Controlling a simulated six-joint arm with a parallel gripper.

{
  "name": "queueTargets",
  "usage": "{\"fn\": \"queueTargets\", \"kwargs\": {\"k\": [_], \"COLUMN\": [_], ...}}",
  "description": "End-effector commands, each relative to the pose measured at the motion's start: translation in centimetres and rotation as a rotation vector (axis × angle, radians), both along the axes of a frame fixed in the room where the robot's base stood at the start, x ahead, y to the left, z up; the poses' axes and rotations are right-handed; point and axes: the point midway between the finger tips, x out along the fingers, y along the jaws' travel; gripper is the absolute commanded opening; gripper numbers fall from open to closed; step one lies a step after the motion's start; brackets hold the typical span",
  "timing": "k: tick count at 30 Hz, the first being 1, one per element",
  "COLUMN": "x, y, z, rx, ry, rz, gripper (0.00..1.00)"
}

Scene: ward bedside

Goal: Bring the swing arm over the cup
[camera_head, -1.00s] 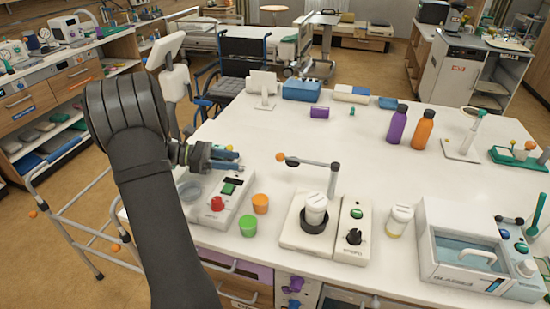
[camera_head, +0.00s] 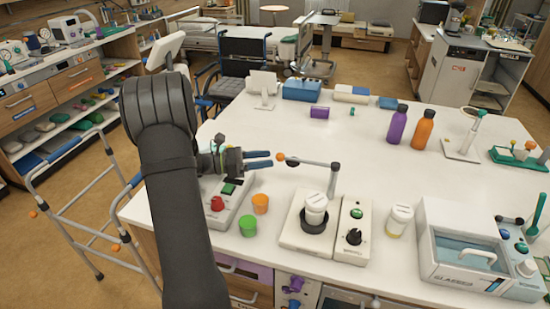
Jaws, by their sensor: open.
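The swing arm (camera_head: 308,162) is a thin grey bar with an orange knob (camera_head: 281,157) at its left end. It is carried by a dark-topped post (camera_head: 333,178) at the back right of a white base plate (camera_head: 297,234). The white lidded cup (camera_head: 316,207) stands upright in a black ring on that plate. The bar lies behind the cup in the picture, pointing left. My gripper (camera_head: 272,159) is open, its blue fingertips just left of the orange knob. I cannot tell whether they touch it.
A control box (camera_head: 353,227) with a black dial stands right of the plate. A lidded jar (camera_head: 399,220) and a clear-sided machine (camera_head: 468,250) are farther right. The table behind the swing arm is mostly clear.

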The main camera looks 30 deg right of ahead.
Motion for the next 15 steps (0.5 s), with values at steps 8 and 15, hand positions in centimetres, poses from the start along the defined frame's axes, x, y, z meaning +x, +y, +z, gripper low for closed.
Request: {"fn": "queueTargets", "kwargs": {"k": [8, 15], "x": [-1.1, -1.3], "y": [-3.3, -3.7], "z": [0.0, 0.0], "rx": [0.001, 0.000], "ry": [0.000, 0.000], "rz": [-0.002, 0.000], "gripper": [0.48, 0.48]}}
